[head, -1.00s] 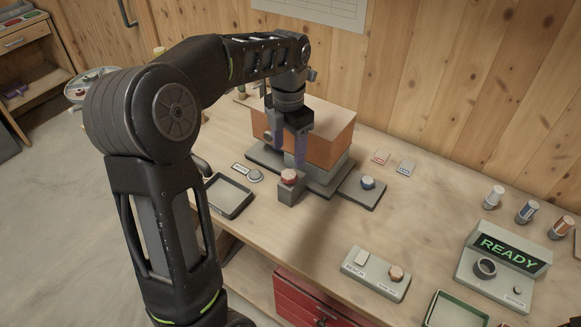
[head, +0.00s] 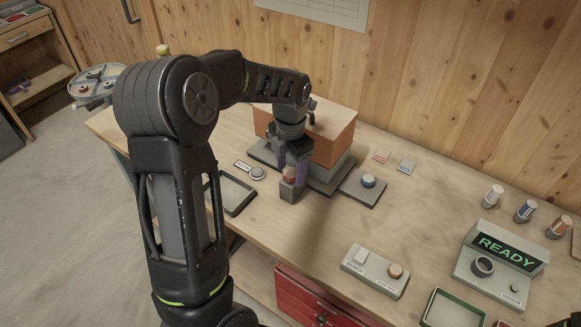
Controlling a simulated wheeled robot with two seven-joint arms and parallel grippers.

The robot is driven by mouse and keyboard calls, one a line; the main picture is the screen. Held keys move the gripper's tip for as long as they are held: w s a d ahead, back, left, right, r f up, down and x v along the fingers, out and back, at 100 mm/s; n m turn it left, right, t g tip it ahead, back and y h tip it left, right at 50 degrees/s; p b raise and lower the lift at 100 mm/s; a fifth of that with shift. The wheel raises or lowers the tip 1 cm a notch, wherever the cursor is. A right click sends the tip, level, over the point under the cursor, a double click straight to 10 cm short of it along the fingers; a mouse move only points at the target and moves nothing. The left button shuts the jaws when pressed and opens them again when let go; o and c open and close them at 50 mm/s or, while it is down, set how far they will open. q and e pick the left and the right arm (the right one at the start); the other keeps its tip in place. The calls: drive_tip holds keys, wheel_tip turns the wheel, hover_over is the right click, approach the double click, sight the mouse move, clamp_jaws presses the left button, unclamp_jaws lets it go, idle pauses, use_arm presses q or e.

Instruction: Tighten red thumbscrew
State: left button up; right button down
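The red thumbscrew (head: 290,173) sits on top of a small grey block (head: 290,190) in front of the orange-brown box on the bench. My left gripper (head: 290,172) points down right at the thumbscrew, with its fingers on either side of it. The fingers partly hide the thumbscrew, and whether they press on it cannot be told.
The orange-brown mixer box (head: 333,140) stands behind my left gripper. A dark tray (head: 236,207) lies to the left.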

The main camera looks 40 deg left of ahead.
use_arm(q)
clamp_jaws()
idle(0.4)
drive_tip(key=shift+m, duration=0.4)
